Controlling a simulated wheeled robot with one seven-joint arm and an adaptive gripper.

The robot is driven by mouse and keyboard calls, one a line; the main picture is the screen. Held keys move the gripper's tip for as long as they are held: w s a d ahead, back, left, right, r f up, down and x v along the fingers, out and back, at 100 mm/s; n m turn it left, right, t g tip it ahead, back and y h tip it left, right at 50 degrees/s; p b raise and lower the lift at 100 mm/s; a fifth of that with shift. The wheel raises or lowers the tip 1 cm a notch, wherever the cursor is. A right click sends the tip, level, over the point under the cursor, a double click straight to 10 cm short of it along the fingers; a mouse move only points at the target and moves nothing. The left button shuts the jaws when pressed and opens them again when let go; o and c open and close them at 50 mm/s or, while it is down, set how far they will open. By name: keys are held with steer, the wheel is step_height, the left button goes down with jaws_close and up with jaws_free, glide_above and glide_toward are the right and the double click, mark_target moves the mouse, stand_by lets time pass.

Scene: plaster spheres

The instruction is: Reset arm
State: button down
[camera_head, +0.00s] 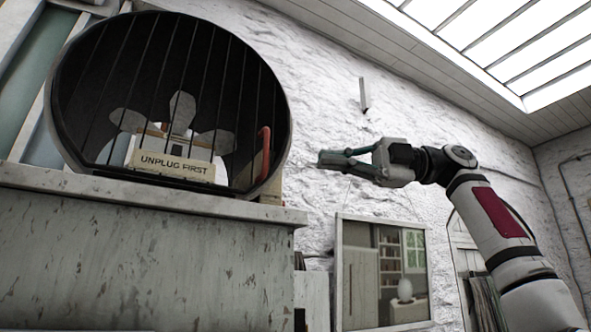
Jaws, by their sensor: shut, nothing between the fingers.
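My gripper (322,159) is at the end of my raised arm (497,222), right of the middle of the view. Its fingers point left and are shut with nothing between them. It appears in front of the rough white wall, to the right of a round caged fan (180,105). I cannot tell how far it is from the wall or the fan.
The fan stands on a worn grey-painted cabinet (140,262) and bears a sign (174,165) reading "UNPLUG FIRST". A red curved handle (265,150) shows inside its right edge. A framed mirror or picture (384,272) hangs below my gripper. A skylight (510,45) is above right.

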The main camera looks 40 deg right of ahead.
stand_by(0.3)
steer(key=s+a+f+m+t+h, duration=0.1)
steer(key=s+a+f+m+h, duration=0.3)
steer(key=s+a+m, duration=0.45)
steer(key=w+a+f+m+h, duration=0.2)
steer(key=a+f+m+h, duration=0.25)
steer(key=a+f, duration=0.6)
steer(key=d+f+m+g+h, duration=0.1)
steer(key=f+m, duration=0.7)
steer(key=f, duration=1.1)
steer(key=d+f+m+g+h, duration=0.2)
steer(key=f+m+h, duration=0.4)
steer(key=f, duration=1.3)
steer(key=m+g, duration=0.1)
steer(key=m, duration=0.2)
steer(key=shift+s+f, duration=0.15)
steer(key=shift+f, duration=0.1)
